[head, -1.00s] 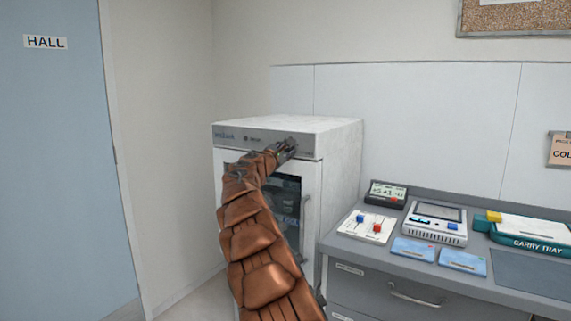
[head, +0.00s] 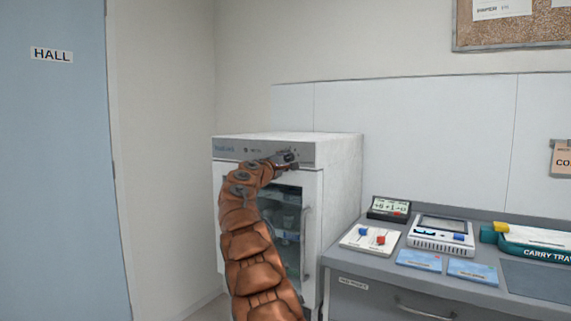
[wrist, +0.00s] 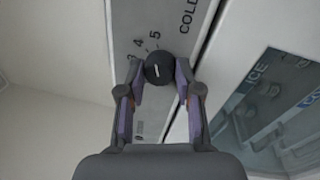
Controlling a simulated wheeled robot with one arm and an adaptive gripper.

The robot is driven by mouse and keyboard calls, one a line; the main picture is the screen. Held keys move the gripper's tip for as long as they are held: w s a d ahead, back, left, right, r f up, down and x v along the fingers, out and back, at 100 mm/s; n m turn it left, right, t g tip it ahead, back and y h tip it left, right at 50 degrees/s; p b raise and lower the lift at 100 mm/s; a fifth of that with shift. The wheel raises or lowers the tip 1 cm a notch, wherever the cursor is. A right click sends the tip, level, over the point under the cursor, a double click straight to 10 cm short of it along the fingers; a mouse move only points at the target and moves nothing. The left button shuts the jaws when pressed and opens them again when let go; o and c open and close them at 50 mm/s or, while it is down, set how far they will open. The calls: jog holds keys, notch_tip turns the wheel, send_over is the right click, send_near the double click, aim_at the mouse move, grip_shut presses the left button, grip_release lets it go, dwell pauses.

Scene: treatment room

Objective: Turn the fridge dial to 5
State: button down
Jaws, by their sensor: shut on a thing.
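The fridge (head: 342,180) stands in the corner, with a grey control strip (head: 228,150) above its glass door. In the wrist view the dial (wrist: 159,66) is a round black knob with a short white mark on its face. Printed numbers 3, 4 and 5 (wrist: 155,35) curve around its upper left side. My gripper (wrist: 160,80) is shut on the dial, one finger on either side. In the head view my gripper (head: 287,162) is at the strip's right part and mostly hides the dial.
The fridge door handle (head: 306,240) is below and right of my gripper. A grey counter (head: 345,262) to the right holds a switch panel (head: 368,240), a device (head: 440,235), blue cards (head: 418,260) and a carry tray (head: 535,243). A blue hall door (head: 55,170) is at left.

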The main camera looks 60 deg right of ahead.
dwell(0.3)
jog(key=c, duration=0.8)
grip_release()
jog(key=shift+o, duration=0.2)
jog(key=shift+a, duration=1)
jog(key=shift+s+a+f, duration=0.2)
jog(key=shift+s+a, duration=0.05)
jog(key=shift+a, duration=0.3)
send_near(288, 159)
jog(key=shift+s+a+f, duration=0.1)
jog(key=shift+a+f, duration=0.05)
jog(key=shift+a, duration=1.4)
